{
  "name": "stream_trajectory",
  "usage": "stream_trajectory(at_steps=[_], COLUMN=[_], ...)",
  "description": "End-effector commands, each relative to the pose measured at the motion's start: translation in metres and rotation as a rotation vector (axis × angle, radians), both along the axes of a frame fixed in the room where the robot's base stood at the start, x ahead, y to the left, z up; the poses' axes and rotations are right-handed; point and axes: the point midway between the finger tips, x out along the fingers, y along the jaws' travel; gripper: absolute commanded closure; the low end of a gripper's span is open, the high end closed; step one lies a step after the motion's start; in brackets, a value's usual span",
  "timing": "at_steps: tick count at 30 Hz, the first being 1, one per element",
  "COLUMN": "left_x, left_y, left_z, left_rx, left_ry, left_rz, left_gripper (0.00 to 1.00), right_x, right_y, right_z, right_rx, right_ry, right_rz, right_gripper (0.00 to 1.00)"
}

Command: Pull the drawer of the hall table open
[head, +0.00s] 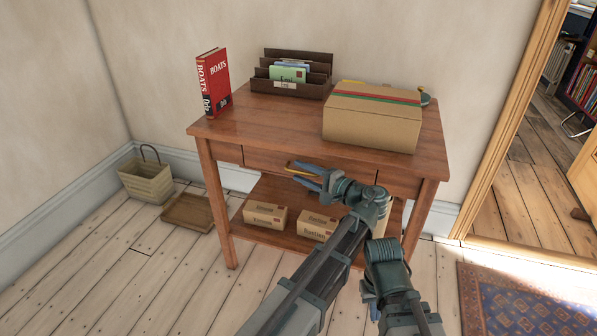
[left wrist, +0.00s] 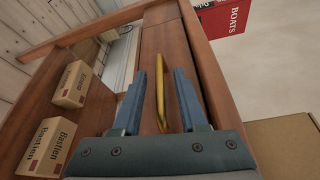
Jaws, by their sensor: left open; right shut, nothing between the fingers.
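The wooden hall table (head: 290,128) stands against the wall. Its drawer (head: 262,161) looks shut, its front level with the table's frame. A brass bar handle (head: 292,168) runs along the drawer front. My left gripper (head: 297,174) is open at the handle. In the left wrist view the handle (left wrist: 160,88) lies between the two blue fingers of my left gripper (left wrist: 164,82), with a gap on each side. My right gripper (head: 374,313) is low near the bottom edge, apart from the table, shut and empty; it is mostly hidden by its own arm.
On the tabletop are a red book (head: 212,85), a letter rack (head: 292,78) and a large cardboard box (head: 372,118). Small boxes (head: 265,215) sit on the lower shelf. A basket (head: 146,183) and a tray (head: 187,212) stand left. A rug (head: 520,310) lies right.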

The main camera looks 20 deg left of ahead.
Motion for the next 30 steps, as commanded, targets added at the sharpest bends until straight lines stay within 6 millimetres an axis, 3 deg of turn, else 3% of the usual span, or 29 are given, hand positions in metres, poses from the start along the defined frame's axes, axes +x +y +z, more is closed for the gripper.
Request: stream_trajectory(at_steps=[1, 8, 30], left_x=[0.0000, 0.0000, -0.0002], left_y=[0.0000, 0.0001, 0.0003], left_z=[0.0000, 0.0000, -0.0003], left_rx=[0.000, 0.000, -0.001], left_ry=[0.000, 0.000, 0.000], left_rz=[0.000, 0.000, 0.000], left_gripper=[0.58, 0.99, 1.00], right_x=[0.0000, 0.0001, 0.0001], right_y=[-0.0001, -0.0001, 0.0000], right_z=[0.0000, 0.0000, -0.0001], right_rx=[0.000, 0.000, 0.000], right_ry=[0.000, 0.000, 0.000], right_rz=[0.000, 0.000, 0.000], right_gripper=[1.00, 1.00, 1.00])
